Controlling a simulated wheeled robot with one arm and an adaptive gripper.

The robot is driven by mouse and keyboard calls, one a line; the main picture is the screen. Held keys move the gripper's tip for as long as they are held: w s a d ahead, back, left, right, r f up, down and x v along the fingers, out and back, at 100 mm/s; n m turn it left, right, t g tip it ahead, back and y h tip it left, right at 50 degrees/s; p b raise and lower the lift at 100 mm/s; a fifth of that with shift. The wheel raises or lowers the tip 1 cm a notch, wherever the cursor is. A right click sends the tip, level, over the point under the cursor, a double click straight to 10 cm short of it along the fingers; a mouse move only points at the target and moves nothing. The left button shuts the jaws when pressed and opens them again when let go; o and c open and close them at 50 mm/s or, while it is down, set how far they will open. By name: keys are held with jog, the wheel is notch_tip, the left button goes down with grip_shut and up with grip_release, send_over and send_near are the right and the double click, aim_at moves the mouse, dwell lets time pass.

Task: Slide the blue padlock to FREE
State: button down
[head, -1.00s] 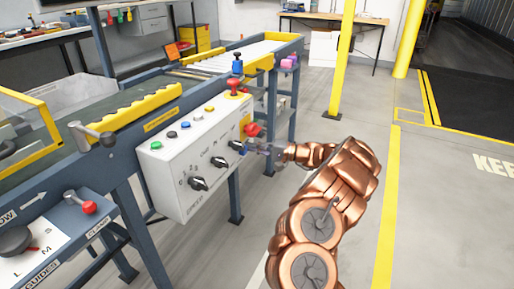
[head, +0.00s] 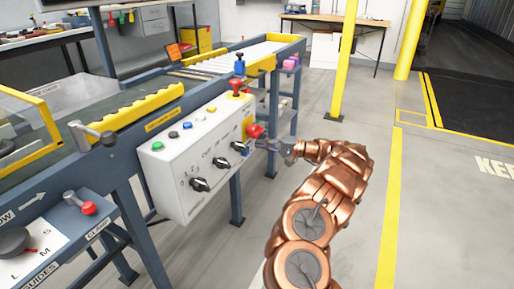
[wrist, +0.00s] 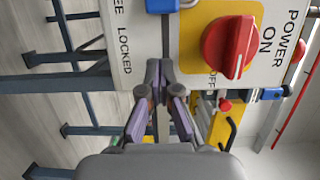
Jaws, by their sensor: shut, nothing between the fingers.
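The blue padlock (wrist: 162,5) is at the top edge of the wrist view, partly cut off. It sits on the control box (head: 187,170), level with the visible letters of FREE. LOCKED is printed below those letters, beside a dark slot. In the head view the padlock (head: 246,151) is small, near the box's right end. My gripper (wrist: 160,70) is shut and empty. Its fingertips are beside the LOCKED end, apart from the padlock in the wrist picture. The head view shows my gripper (head: 264,144) at the box's right end; contact with the box cannot be told.
A red POWER switch (wrist: 228,46) on a yellow plate is close right of my fingers. A red mushroom button (head: 239,84) tops the box, with several coloured buttons. Black knobs (head: 200,185) are on its front. The floor right of the box is open.

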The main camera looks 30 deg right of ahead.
jog(key=p+v, duration=0.1)
jog(key=v, duration=0.8)
jog(key=shift+d+r+p, duration=0.15)
jog(key=shift+r+p, duration=0.05)
jog(key=shift+p, duration=0.15)
jog(key=shift+s, duration=0.1)
